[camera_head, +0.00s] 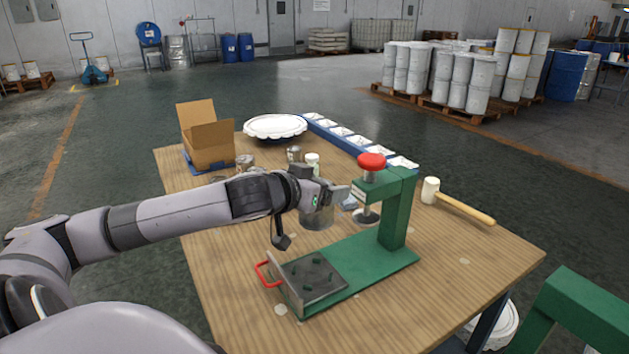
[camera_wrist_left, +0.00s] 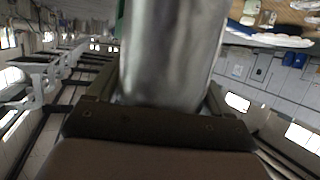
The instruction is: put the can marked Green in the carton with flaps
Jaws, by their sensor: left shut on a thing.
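My left gripper (camera_head: 328,195) is above the middle of the table and is shut on a silver metal can (camera_head: 317,217). The can also fills the middle of the left wrist view (camera_wrist_left: 170,50), between the fingers. No marking on it can be read, so I cannot tell whether it is the one marked Green. The brown carton with flaps (camera_head: 210,150) stands open at the table's back left, apart from the gripper. Other small cans stand behind my left arm: one (camera_head: 245,161) near the carton and one (camera_head: 293,154) farther right. My right gripper does not show.
A green press (camera_head: 397,212) with a red knob stands just right of the gripper. A mallet (camera_head: 460,204) lies at the right. A white round lid-like thing (camera_head: 275,126) and a blue rack of white trays (camera_head: 345,137) line the back. The front left of the table is clear.

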